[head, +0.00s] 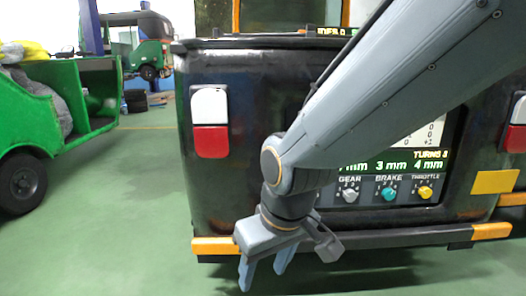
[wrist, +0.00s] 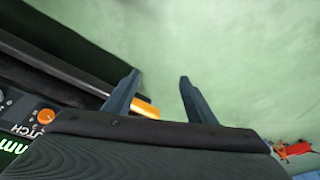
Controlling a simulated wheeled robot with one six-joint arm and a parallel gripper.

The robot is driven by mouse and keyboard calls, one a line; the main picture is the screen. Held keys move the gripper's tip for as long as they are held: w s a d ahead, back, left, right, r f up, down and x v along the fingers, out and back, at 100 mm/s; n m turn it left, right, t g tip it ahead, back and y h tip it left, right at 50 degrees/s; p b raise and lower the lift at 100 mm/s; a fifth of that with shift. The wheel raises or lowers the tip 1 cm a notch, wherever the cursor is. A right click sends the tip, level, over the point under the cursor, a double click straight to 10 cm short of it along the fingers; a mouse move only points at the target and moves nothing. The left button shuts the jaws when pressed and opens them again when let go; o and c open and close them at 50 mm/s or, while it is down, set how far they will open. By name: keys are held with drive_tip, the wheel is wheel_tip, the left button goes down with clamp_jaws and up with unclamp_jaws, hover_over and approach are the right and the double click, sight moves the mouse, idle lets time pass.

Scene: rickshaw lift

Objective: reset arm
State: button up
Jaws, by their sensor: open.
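My gripper (head: 264,272) hangs at the end of my grey arm in the head view, fingers pointing down. It is open and empty, in front of the left part of the black vehicle's bumper (head: 400,240). In the wrist view the two dark fingers (wrist: 160,82) stand apart with green floor between and beyond them. The left finger overlaps the orange bumper end (wrist: 146,108) in the picture; I cannot tell whether they touch.
The black vehicle (head: 240,110) fills the middle, with a control panel (head: 390,190) of knobs partly hidden by my arm. A green vehicle (head: 95,90) stands at left. Green floor (head: 110,220) between them is clear. A small red object (wrist: 296,149) lies on the floor.

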drive_tip(key=s+a+r+g, duration=0.2)
drive_tip(key=s+g, duration=0.1)
drive_tip(key=s, duration=0.8)
drive_tip(key=d+r+m+h+p, duration=0.1)
drive_tip(key=d+r+m+p, duration=0.2)
drive_tip(key=d+r+p, duration=0.7)
drive_tip(key=d+r+m+h+p, duration=0.1)
drive_tip(key=d+r+m+p, duration=0.2)
drive_tip(key=d+r+p, duration=0.8)
wheel_tip(320, 180, up, 8)
drive_tip(key=p, duration=1.7)
drive_tip(key=shift+d+f, duration=0.1)
drive_tip(key=shift+d, duration=0.05)
